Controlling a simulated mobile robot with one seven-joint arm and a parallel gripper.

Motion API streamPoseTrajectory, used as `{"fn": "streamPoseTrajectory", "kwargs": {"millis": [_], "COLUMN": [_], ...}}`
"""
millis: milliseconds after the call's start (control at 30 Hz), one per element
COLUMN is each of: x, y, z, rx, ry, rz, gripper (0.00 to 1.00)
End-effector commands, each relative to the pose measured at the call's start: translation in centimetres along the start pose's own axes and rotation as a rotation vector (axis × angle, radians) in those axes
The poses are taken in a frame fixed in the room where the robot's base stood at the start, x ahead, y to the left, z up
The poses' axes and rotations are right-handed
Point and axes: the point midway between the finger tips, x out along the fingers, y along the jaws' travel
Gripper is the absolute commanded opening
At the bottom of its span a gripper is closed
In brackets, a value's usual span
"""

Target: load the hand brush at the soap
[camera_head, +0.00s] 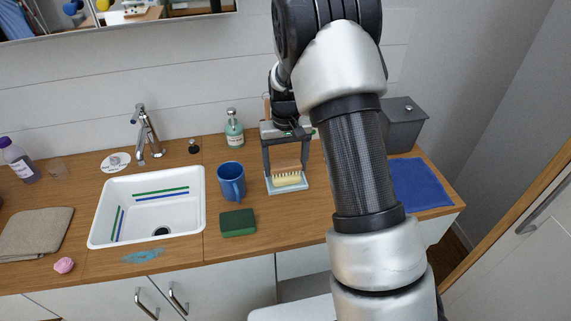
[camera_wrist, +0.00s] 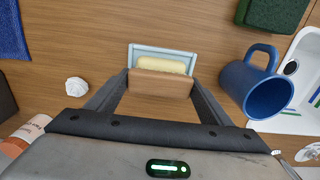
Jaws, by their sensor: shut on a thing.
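My gripper (camera_head: 287,165) points down at the counter and is shut on the hand brush (camera_head: 286,164), a brown wooden block held by its two ends. The brush also shows between the fingers in the wrist view (camera_wrist: 160,86). Below and in front of it is a light blue soap dish (camera_wrist: 134,57) with a pale yellow soap (camera_wrist: 160,65); the dish also shows in the head view (camera_head: 301,187). The brush is over the dish, close to the soap. The bristles are mostly hidden, and I cannot tell whether they touch the soap.
A blue mug (camera_head: 231,182) stands just left of the dish, with a green sponge (camera_head: 238,223) in front of it. A white sink (camera_head: 105,222) is further left. A soap bottle (camera_head: 234,129) stands behind. A blue cloth (camera_head: 420,183) and grey box (camera_head: 403,125) lie right, beyond my arm.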

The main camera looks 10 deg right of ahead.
Motion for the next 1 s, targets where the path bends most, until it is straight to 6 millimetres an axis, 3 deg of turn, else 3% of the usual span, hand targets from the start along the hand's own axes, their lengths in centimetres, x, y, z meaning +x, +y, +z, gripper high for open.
{"fn": "streamPoseTrajectory", "kwargs": {"millis": [367, 1000], "x": [0.0, -5.0], "y": [0.0, 0.0], "z": [0.1, 0.0], "rx": [0.0, 0.0], "ry": [-0.003, -0.001], "rz": [0.0, 0.0], "gripper": [0.56, 0.56]}}
